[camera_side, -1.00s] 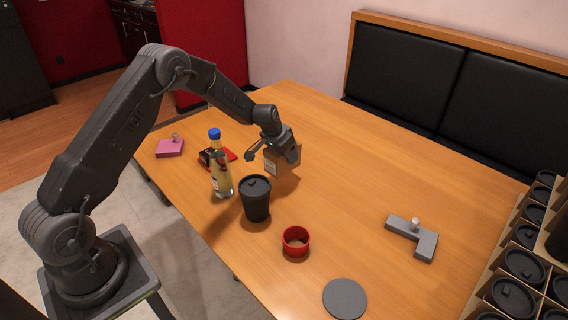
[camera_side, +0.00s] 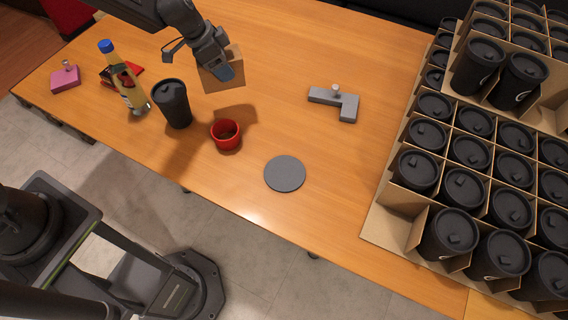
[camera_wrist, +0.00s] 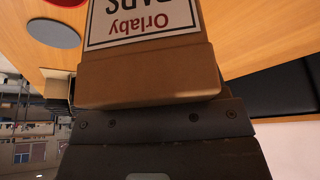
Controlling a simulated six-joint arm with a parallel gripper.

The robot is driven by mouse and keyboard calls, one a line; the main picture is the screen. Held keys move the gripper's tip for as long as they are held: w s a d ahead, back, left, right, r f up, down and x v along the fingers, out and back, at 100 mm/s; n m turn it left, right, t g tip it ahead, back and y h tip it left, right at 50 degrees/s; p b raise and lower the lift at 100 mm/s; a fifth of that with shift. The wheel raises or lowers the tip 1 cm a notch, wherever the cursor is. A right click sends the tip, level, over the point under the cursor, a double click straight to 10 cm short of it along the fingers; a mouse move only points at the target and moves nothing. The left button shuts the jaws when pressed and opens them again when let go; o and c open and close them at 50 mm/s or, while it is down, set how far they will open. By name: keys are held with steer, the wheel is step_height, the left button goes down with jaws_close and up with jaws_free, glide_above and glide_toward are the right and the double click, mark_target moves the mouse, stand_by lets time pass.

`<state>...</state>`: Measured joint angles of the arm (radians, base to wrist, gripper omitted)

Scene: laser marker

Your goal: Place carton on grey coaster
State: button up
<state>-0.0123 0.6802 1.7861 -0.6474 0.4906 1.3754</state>
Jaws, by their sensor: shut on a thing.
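The carton (camera_side: 224,82) is a brown cardboard box, held above the table by my gripper (camera_side: 222,66). In the wrist view the carton (camera_wrist: 150,75) fills the upper middle, with a white label reading "Orlaby" upside down. My gripper is shut on it, and its fingertips are partly hidden. The grey coaster (camera_side: 285,174) is a flat round disc lying bare on the table, below and to the right of the carton in the side view. The coaster (camera_wrist: 53,29) also shows at the upper left of the wrist view.
A red cup (camera_side: 226,135), a black tumbler (camera_side: 173,104) and a blue-capped bottle (camera_side: 129,91) stand left of the coaster. A grey L-shaped block (camera_side: 348,107) lies to the right. Cardboard crates (camera_side: 397,200) of black tumblers fill the far right. Table around the coaster is clear.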

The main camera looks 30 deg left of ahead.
steer(key=s+d+m+g+h, duration=0.1)
steer(key=s+d+m+g, duration=0.2)
steer(key=s+d+m, duration=0.8)
steer(key=n, duration=0.2)
glide_above(287, 174)
step_height(287, 174, down, 6)
steer(key=shift+f, duration=1.95)
steer(key=shift+f, duration=0.15)
steer(key=o, duration=1)
steer(key=shift+o, duration=0.2)
